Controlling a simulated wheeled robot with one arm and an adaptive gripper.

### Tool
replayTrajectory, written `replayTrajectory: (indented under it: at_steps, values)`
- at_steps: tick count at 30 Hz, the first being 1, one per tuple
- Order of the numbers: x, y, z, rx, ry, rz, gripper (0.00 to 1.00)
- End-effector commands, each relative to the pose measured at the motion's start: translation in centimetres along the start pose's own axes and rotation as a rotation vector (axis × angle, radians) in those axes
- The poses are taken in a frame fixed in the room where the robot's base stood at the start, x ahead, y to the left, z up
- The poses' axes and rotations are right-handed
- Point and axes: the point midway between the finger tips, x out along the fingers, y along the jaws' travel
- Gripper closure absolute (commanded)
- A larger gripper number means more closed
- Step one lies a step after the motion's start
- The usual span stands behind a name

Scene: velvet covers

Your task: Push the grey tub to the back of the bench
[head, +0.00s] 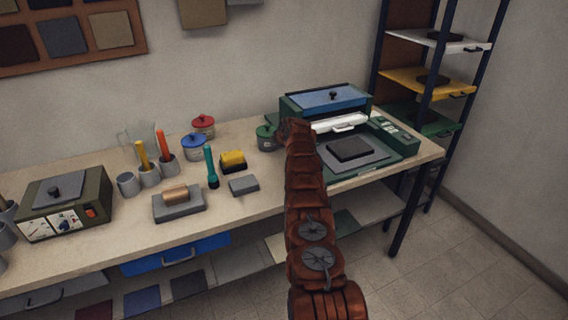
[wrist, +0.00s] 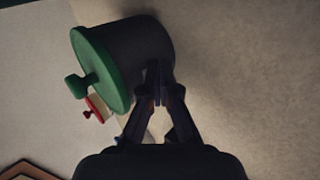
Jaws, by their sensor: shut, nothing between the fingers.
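A grey tub (head: 266,143) with a green lid stands on the bench (head: 110,228), left of the green machine and partly hidden by my arm. In the wrist view the tub (wrist: 146,50) is large and close, its green lid (wrist: 100,70) on, its picture turned sideways. My gripper (wrist: 157,88) is shut and empty. Its fingertips are right at the tub's side; I cannot tell whether they touch. In the head view the gripper is hidden behind my arm.
Red-lidded (head: 203,127) and blue-lidded (head: 194,147) tubs stand to the left, near the wall. A green machine (head: 385,127) stands to the right.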

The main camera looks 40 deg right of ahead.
Motion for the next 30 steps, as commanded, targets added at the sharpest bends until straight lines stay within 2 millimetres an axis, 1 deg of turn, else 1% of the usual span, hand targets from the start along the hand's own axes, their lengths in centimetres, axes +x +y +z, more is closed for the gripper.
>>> replayTrajectory:
  at_steps: [17, 30]
  values:
    - [0.1, -0.2, -0.2, -0.004, 0.0, -0.002, 1.0]
    - [-1.2, 0.1, -0.1, -0.006, -0.004, -0.001, 1.0]
